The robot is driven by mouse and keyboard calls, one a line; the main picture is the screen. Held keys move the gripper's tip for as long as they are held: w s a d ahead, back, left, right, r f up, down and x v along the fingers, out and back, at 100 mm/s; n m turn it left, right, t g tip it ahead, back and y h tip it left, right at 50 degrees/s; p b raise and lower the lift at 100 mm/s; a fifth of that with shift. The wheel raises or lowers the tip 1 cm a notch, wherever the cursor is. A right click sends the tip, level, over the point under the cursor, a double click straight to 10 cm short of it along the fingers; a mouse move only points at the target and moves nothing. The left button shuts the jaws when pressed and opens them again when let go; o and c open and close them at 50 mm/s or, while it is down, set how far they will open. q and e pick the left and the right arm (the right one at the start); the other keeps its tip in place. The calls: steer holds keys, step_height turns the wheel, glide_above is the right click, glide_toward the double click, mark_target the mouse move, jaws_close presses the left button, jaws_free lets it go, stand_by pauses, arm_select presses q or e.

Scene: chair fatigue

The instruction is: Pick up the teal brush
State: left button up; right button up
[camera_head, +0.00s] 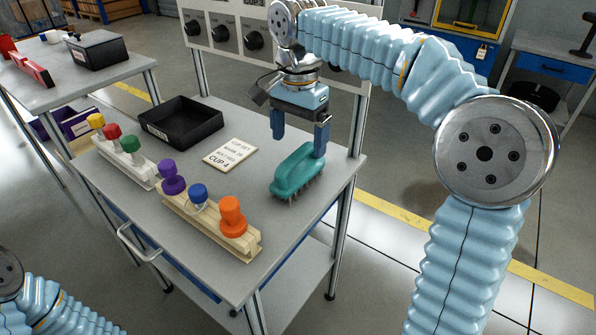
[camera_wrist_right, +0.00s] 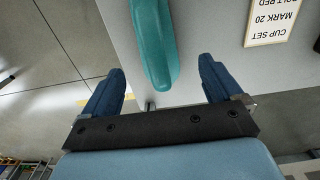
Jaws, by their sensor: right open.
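The teal brush (camera_head: 297,172) lies bristles down on the grey table near its right edge. In the right wrist view the brush (camera_wrist_right: 152,45) reaches in from the top, and its near end is just ahead of the gap between my fingers. My right gripper (camera_head: 299,135) is open and empty above the brush, with its two blue fingers apart. The fingers (camera_wrist_right: 160,85) also show spread in the right wrist view. Whether the right finger touches the brush cannot be told. Of my left arm only a part shows at the bottom left; its gripper is out of view.
On the table (camera_head: 220,125) are a black tray (camera_head: 182,128), a cup-set card (camera_head: 230,152), and wooden racks holding coloured pegs, including an orange one (camera_head: 233,215). A panel with knobs (camera_head: 222,35) stands behind. Another table (camera_head: 60,70) is at the left.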

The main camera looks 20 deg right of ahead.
mark_target(300, 152)
steer(key=f, duration=0.3)
steer(key=f+b, duration=0.1)
steer(key=f, duration=0.2)
steer(key=shift+s+f, duration=0.2)
steer(key=shift+f, duration=0.1)
steer(key=c, duration=1.2)
steer(key=shift+r, duration=0.55)
step_height(300, 152, up, 3)
steer(key=shift+a+f+p, duration=0.15)
steer(key=shift+p, duration=0.3)
steer(key=a+r, duration=0.1)
steer(key=r, duration=0.1)
steer(key=s+a+r, duration=0.1)
steer(key=a+r, duration=0.1)
steer(key=s+a+r+p, duration=0.1)
steer(key=a+r, duration=0.1)
steer(key=s+a+r, duration=0.1)
steer(key=a, duration=0.1)
steer(key=s+a+r, duration=0.1)
steer(key=a, duration=0.2)
steer(key=a+r, duration=0.1)
steer(key=a, duration=0.2)
steer(key=shift+s+r, duration=0.15)
steer(key=shift+s, duration=0.25)
